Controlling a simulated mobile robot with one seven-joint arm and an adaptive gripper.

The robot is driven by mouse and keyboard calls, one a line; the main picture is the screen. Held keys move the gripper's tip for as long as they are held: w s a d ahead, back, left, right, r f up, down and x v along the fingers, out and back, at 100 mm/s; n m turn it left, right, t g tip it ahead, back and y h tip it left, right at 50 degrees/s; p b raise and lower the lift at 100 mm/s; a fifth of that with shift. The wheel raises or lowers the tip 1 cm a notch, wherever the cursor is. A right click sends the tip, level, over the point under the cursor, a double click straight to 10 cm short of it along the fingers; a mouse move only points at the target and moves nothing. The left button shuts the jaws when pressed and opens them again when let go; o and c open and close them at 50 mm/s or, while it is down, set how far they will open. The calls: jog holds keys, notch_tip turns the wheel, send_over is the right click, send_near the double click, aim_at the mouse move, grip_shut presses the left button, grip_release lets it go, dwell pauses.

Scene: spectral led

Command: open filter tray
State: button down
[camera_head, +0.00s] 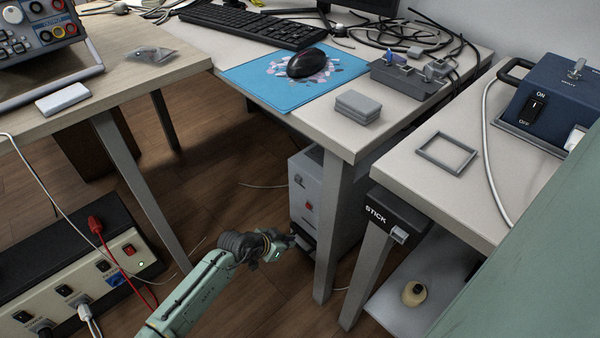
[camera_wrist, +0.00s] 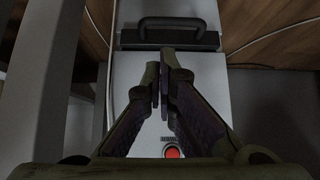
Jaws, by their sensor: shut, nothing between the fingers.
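A pale grey box unit (camera_head: 304,185) stands on the floor under the middle desk, with a red button on its front. Low on that front is a dark tray front (camera_head: 304,241), partly hidden by my gripper (camera_head: 288,243). In the wrist view, the tray front shows as a dark bar (camera_wrist: 207,41) with a black handle (camera_wrist: 180,21) across the unit's face. My gripper (camera_wrist: 159,66) is shut and empty. Its fingertips appear just short of the bar in that view, apart from the handle. I cannot tell the exact gap in depth.
A grey desk leg (camera_head: 333,225) stands close to the right of the unit. A thin cable (camera_wrist: 112,70) runs past the unit's side in the wrist view. The wooden floor (camera_head: 225,180) left of the unit is mostly clear. A power strip box (camera_head: 90,285) lies at lower left.

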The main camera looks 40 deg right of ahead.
aim_at(308, 241)
jog(key=x, duration=0.3)
jog(key=b+x, duration=0.1)
jog(key=x, duration=0.6)
jog(key=shift+w+d+f+b, duration=0.15)
jog(key=shift+w+b, duration=0.15)
